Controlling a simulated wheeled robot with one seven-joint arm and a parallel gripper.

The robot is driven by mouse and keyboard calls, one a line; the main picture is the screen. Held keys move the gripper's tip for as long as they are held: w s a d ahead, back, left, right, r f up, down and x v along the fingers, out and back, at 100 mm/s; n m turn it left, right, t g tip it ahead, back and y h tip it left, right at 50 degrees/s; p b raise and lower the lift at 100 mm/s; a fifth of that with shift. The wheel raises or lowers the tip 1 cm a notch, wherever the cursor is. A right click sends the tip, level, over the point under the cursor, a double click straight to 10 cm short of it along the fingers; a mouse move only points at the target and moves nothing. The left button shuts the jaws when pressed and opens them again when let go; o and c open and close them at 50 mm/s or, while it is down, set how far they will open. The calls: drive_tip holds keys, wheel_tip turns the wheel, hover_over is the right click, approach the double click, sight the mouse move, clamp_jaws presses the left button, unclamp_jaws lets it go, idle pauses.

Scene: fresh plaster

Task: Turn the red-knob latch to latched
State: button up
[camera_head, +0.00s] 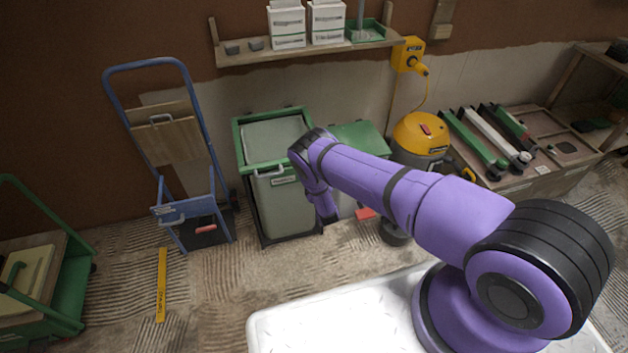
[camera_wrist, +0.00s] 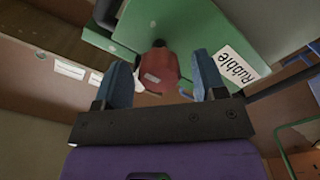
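The red knob (camera_wrist: 158,68) of the latch shows in the wrist view in front of a green panel (camera_wrist: 205,30) with a white "Rubble" label (camera_wrist: 237,66). My gripper (camera_wrist: 160,74) is open, with one blue finger on each side of the knob in the picture. Gaps show between the knob and both fingers, and I see no contact. I cannot tell how far the knob lies beyond the fingertips, or the latch's exact position. In the head view my gripper points down beside the grey bin with a green rim (camera_head: 240,150); its fingers cannot be made out.
A green-lidded container (camera_head: 358,138) stands right of the bin, with a yellow vacuum (camera_head: 420,135) beyond it. A blue hand truck (camera_head: 160,65) leans at the left. A shelf (camera_head: 300,52) hangs above. Ridged floor between the hand truck and my base is mostly clear, except a yellow level (camera_head: 161,285).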

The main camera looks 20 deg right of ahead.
drive_tip(key=s, duration=1)
drive_tip(key=shift+s, duration=0.4)
